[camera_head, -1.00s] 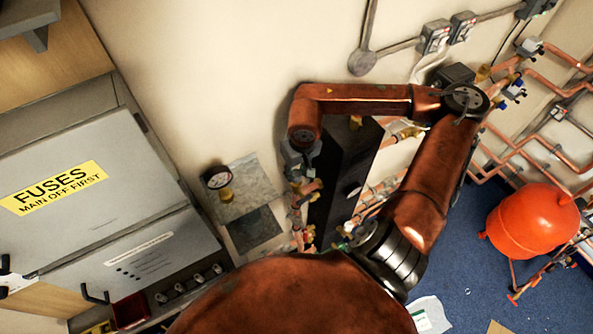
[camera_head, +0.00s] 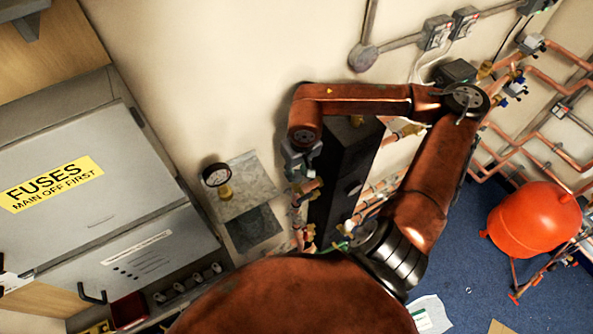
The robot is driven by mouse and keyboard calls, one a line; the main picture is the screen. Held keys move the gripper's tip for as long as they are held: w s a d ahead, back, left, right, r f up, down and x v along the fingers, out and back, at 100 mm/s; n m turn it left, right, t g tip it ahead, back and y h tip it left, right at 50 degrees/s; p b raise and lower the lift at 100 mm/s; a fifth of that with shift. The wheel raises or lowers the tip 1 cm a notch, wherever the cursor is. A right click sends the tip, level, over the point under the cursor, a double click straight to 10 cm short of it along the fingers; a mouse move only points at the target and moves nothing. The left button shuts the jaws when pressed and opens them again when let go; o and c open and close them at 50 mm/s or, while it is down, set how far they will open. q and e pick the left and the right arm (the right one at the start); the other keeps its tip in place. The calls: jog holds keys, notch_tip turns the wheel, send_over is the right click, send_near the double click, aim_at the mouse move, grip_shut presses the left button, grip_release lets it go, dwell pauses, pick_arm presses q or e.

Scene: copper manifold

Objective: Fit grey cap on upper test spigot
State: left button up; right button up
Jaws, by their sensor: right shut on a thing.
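My right gripper (camera_head: 299,163) hangs below the wrist of my copper-coloured arm, beside the left edge of the black upright panel. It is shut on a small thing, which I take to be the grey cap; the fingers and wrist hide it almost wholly. Just below the gripper a short copper stub with brass fittings (camera_head: 311,187) sticks out of the manifold pipework. I cannot tell whether this is the upper test spigot, or whether the held thing touches it. More brass-ended fittings (camera_head: 307,235) show lower down. My left gripper is not in view.
A pressure gauge (camera_head: 216,175) stands on a brass fitting by a grey plate left of the gripper. The black panel (camera_head: 340,185) stands close on the right. A grey fuse cabinet (camera_head: 95,245) fills the left. An orange vessel (camera_head: 533,220) stands far right on blue floor.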

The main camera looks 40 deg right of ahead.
jog(key=shift+f, duration=0.15)
jog(key=o, duration=0.9)
jog(key=r, duration=0.4)
jog(key=s+r, duration=0.1)
jog(key=r, duration=0.7)
jog(key=shift+s+a, duration=0.25)
jog(key=shift+s, duration=0.15)
jog(key=shift+f, duration=0.1)
